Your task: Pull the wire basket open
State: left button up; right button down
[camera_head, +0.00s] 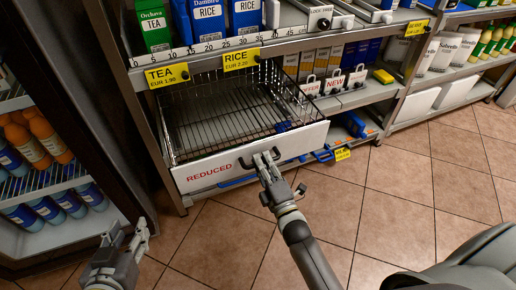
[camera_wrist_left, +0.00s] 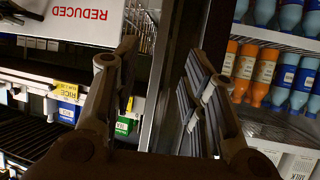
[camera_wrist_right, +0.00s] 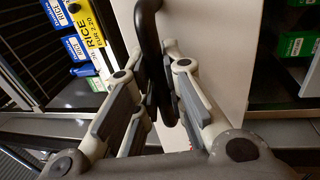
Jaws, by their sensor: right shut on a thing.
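The wire basket (camera_head: 221,172) has a white front panel marked REDUCED and a dark bar handle (camera_wrist_right: 150,30). It stands out from under the price-tagged shelf, with much of its wire floor showing. A small blue item lies at its front right corner; the rest looks empty. My right gripper (camera_head: 266,160) is at the panel's middle, shut on the handle, which passes between its fingers in the right wrist view (camera_wrist_right: 160,75). The panel also shows in the left wrist view (camera_wrist_left: 85,22). My left gripper (camera_head: 132,240) is open and empty, low and left of the basket.
A shelf with TEA and RICE tags (camera_head: 240,60) runs above the basket. A bottle rack (camera_head: 50,180) stands at the left. The tiled floor (camera_head: 400,190) in front is open.

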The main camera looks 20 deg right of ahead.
pick_arm(q)
jog(key=s+a+f+g+y+p, duration=0.1)
jog(key=s+a+f+g, duration=0.1)
jog(key=s+f+g, duration=0.2)
jog(key=s+a+f+g+y+p, duration=0.1)
jog(key=s+f+g, duration=0.3)
jog(key=s, duration=0.5)
jog(key=shift+s+a+f+g+p, duration=0.15)
jog(key=shift+s+a+g+p, duration=0.25)
jog(key=shift+a, duration=0.5)
pick_arm(e)
jog(key=s, duration=0.8)
jog(key=shift+s, duration=0.2)
jog(key=shift+d+f, duration=0.1)
jog(key=c, duration=1.5)
grip_release()
jog(key=s, duration=0.4)
jog(key=s+f, duration=0.1)
jog(key=s, duration=0.3)
jog(key=s+f, duration=0.1)
jog(key=s, duration=0.2)
jog(key=shift+s+d, duration=0.2)
jog(key=shift+s, duration=0.2)
jog(key=shift+w, duration=0.1)
